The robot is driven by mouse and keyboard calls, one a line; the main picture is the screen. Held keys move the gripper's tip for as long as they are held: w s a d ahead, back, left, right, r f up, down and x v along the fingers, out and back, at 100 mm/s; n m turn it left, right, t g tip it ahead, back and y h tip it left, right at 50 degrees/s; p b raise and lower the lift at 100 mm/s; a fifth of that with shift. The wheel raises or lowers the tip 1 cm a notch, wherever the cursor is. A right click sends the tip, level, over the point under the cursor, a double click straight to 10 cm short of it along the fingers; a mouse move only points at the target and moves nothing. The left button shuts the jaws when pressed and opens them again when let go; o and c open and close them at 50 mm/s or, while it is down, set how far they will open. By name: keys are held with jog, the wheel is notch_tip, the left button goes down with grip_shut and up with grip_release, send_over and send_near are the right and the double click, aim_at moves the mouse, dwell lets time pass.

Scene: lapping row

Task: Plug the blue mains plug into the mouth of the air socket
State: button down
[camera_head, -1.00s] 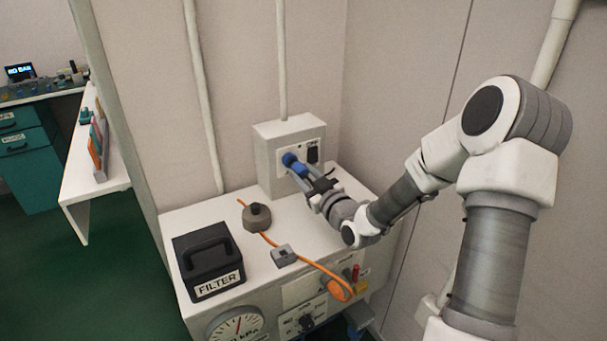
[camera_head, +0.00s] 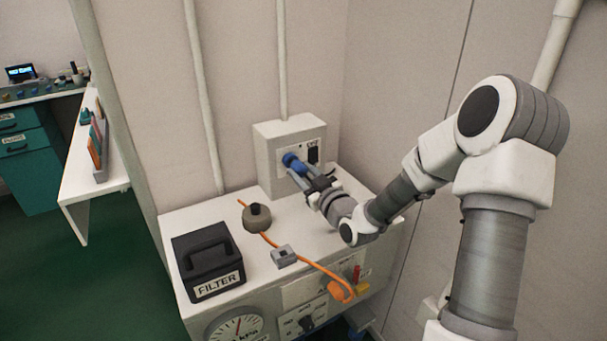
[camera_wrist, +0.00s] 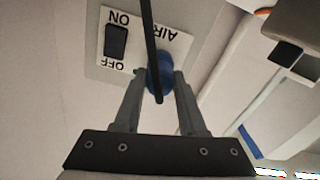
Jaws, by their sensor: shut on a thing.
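The blue mains plug (camera_head: 299,169) is between the fingers of my gripper (camera_head: 303,178), close in front of the grey socket box (camera_head: 266,160) on the wall. In the wrist view, my gripper (camera_wrist: 160,90) is shut on the blue plug (camera_wrist: 166,72), and a dark cord runs across it. The plug covers the socket mouth beneath the AIR label (camera_wrist: 167,33). Another blue part (camera_head: 288,158) shows at the socket face in the head view. I cannot tell whether the plug is seated.
A dark switch (camera_head: 313,156) is beside the socket. A gauge (camera_head: 236,329) is on the front.

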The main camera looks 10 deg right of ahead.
jog(key=shift+x, duration=0.9)
jog(key=shift+c, duration=2)
grip_release()
jog(key=p+v, duration=0.5)
jog(key=v, duration=1.2)
jog(key=shift+s+p, duration=0.2)
jog(key=shift+p, duration=0.2)
